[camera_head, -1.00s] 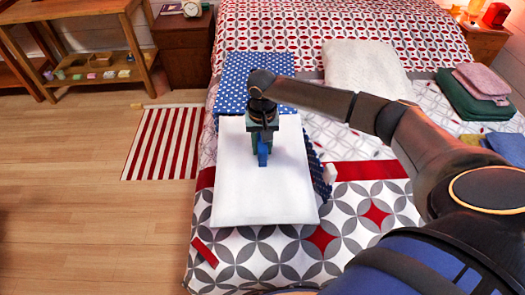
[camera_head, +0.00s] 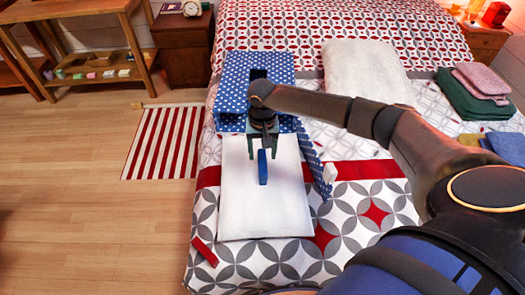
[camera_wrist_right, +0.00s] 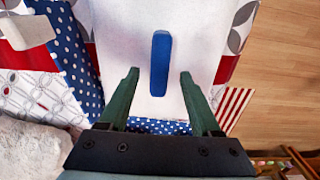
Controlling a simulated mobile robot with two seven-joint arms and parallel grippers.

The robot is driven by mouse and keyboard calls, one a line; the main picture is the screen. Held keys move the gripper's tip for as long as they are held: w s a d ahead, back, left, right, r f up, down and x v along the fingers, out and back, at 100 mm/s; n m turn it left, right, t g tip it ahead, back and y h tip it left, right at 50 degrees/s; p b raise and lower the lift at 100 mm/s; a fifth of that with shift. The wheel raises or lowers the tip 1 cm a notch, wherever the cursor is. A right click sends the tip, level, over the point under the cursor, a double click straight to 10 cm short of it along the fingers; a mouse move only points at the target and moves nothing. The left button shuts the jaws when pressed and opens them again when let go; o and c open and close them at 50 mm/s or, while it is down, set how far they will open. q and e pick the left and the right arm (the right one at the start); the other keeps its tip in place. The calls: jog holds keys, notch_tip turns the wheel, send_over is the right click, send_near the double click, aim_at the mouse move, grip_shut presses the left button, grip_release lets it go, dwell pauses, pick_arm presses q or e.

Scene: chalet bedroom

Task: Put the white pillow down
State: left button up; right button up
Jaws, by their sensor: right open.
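The white pillow (camera_head: 240,200) is a flat white rectangle with an upright blue tab (camera_head: 262,168) on top. It lies on the patterned bed in front of a blue dotted piece (camera_head: 232,80). My right gripper (camera_head: 263,150) is open above the pillow's rear part. In the right wrist view the blue tab (camera_wrist_right: 160,60) stands just beyond and between the spread green fingers, with white fabric (camera_wrist_right: 120,40) around it. The gripper does not hold it. My left gripper is out of view.
A fluffy white piece (camera_head: 362,70) lies to the right on the bed (camera_head: 300,25). Folded green (camera_head: 470,100) and pink cloths (camera_head: 482,80) are at the far right. A small white block (camera_head: 330,172) sits beside the pillow.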

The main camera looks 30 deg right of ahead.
notch_tip(320, 180, up, 13)
jog(key=p, duration=0.1)
dwell(0.5)
jog(key=shift+f, duration=0.1)
